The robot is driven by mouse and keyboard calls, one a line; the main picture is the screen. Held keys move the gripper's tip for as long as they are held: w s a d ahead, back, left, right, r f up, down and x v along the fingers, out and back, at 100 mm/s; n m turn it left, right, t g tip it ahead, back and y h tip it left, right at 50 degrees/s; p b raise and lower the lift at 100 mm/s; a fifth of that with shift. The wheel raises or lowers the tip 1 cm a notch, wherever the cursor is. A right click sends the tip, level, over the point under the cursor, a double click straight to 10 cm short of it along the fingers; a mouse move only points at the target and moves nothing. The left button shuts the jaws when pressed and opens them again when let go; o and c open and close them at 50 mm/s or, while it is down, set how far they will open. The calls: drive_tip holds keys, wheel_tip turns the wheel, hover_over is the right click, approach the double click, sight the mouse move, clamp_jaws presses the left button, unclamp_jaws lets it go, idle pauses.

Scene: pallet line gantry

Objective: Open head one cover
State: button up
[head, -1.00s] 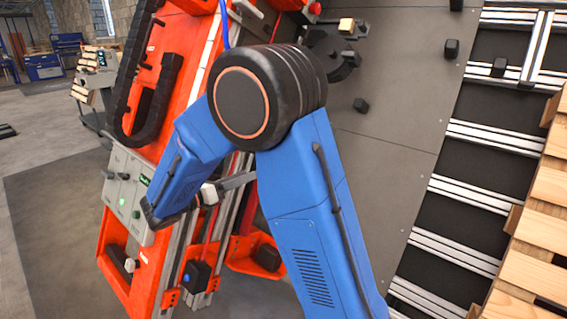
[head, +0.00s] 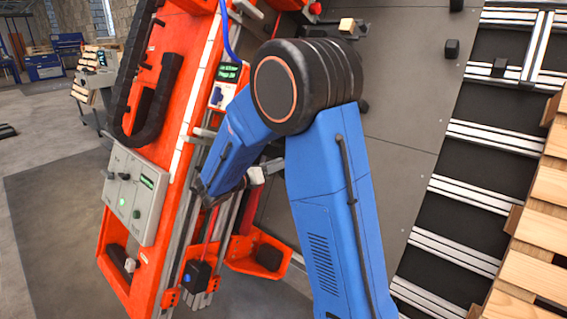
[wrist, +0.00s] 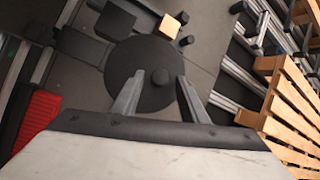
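In the head view my blue arm hides the disc, and I cannot make out the fingers.
A small wooden block (head: 347,25) sits on the plate (head: 405,110) near the disc. The orange machine frame (head: 180,125) with a grey control box (head: 136,195) stands left. A wooden pallet (head: 535,240) and metal rails (head: 470,195) lie right. A red part (wrist: 38,115) is at the wrist view's left.

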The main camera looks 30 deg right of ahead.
drive_tip(key=shift+w+d, duration=0.15)
drive_tip(key=shift+d, duration=0.55)
drive_tip(key=shift+c, duration=0.2)
clamp_jaws()
drive_tip(key=shift+w+a+r, duration=0.25)
drive_tip(key=shift+w+a, duration=0.25)
drive_tip(key=shift+a, duration=0.2)
drive_tip(key=shift+w+a+r, duration=0.25)
drive_tip(key=shift+w+a, duration=0.3)
drive_tip(key=shift+a, duration=0.1)
drive_tip(key=shift+w+a+r, duration=0.25)
drive_tip(key=shift+w+a, duration=0.25)
drive_tip(key=shift+a, duration=0.2)
drive_tip(key=shift+o, duration=0.2)
unclamp_jaws()
drive_tip(key=shift+w+d+f, duration=0.1)
drive_tip(key=shift+d, duration=0.1)
